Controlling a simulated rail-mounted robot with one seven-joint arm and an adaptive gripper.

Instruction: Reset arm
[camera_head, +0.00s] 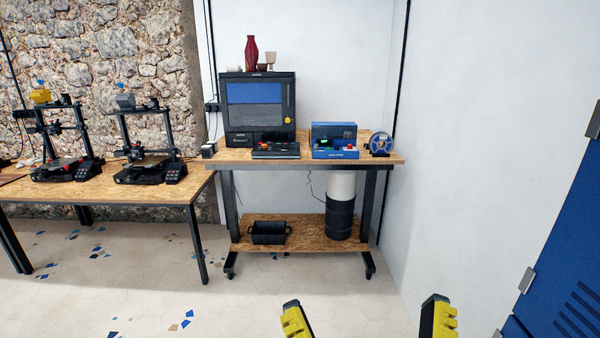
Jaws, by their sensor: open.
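My gripper (366,322) shows at the bottom of the head view, right of centre. Its two fingers have yellow pads and dark backs and stand wide apart. Only pale floor shows between them, so it is open and empty. It touches nothing that I can see. The rest of my arm is out of the picture.
A wheeled workbench (222,156) stands ahead with a dark machine (258,108), a blue box (335,141) and a spool (380,144). A bin (268,233) and a drum (340,218) sit below. Printers (145,150) stand left. A blue locker (560,250) is close right. Floor between is clear.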

